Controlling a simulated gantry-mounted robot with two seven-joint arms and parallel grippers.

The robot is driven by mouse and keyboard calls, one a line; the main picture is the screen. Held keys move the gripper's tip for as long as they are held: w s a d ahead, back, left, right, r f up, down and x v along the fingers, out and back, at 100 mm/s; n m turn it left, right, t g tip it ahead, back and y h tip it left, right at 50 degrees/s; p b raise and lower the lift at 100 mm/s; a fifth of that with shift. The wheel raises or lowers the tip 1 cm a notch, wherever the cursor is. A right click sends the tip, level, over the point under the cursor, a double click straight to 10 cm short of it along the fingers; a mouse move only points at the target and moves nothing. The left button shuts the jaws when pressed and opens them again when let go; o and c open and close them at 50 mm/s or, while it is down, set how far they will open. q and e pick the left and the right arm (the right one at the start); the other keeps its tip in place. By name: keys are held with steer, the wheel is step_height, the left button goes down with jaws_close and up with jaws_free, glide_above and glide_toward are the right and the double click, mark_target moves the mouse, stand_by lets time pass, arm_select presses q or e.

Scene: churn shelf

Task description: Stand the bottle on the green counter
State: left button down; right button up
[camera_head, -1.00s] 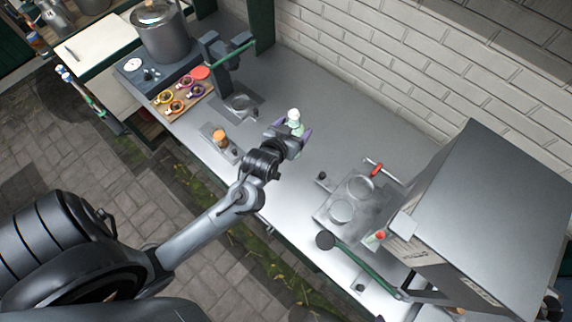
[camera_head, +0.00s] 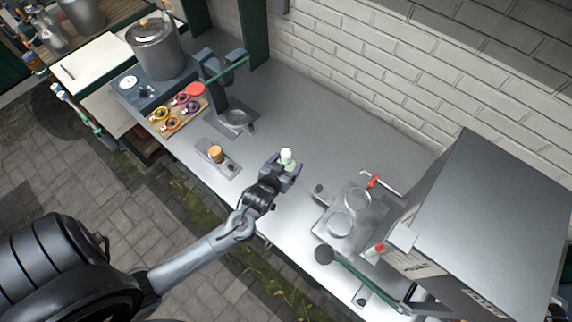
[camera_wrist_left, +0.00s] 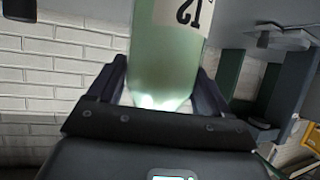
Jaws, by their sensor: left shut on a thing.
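The bottle is pale green with a white top in the head view (camera_head: 286,157). In the left wrist view its translucent green body (camera_wrist_left: 165,55) fills the upper middle, with a white label whose digits are upside down. My left gripper (camera_head: 284,168) is shut on the bottle, one finger on each side, and holds it over the counter. I cannot tell how far the bottle is above the surface. The counter (camera_head: 310,120) has a grey metal top and green edges and posts. My right gripper is not in view.
An orange-topped jar (camera_head: 216,154) on a small plate stands left of the gripper. A plate with two rings (camera_head: 345,217) and a big metal box (camera_head: 485,220) are right. The back middle is clear.

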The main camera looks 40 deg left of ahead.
arm_select(q)
steer(key=shift+w+f, duration=0.1)
steer(key=shift+f, duration=0.25)
jaws_free()
steer(key=shift+f, duration=0.15)
steer(key=s+d+r+m+g+h, duration=0.2)
steer(key=s+d+r+g, duration=0.1)
steer(key=s, duration=0.7)
steer(key=s+d+r+m+g+h, duration=0.1)
steer(key=s+d+r+m+g, duration=0.2)
steer(key=s, duration=0.7)
steer(key=d+g, duration=0.2)
steer(key=shift+s+d+g+h, duration=0.15)
steer(key=shift+s+g+h, duration=0.05)
steer(key=shift+g+h, duration=0.2)
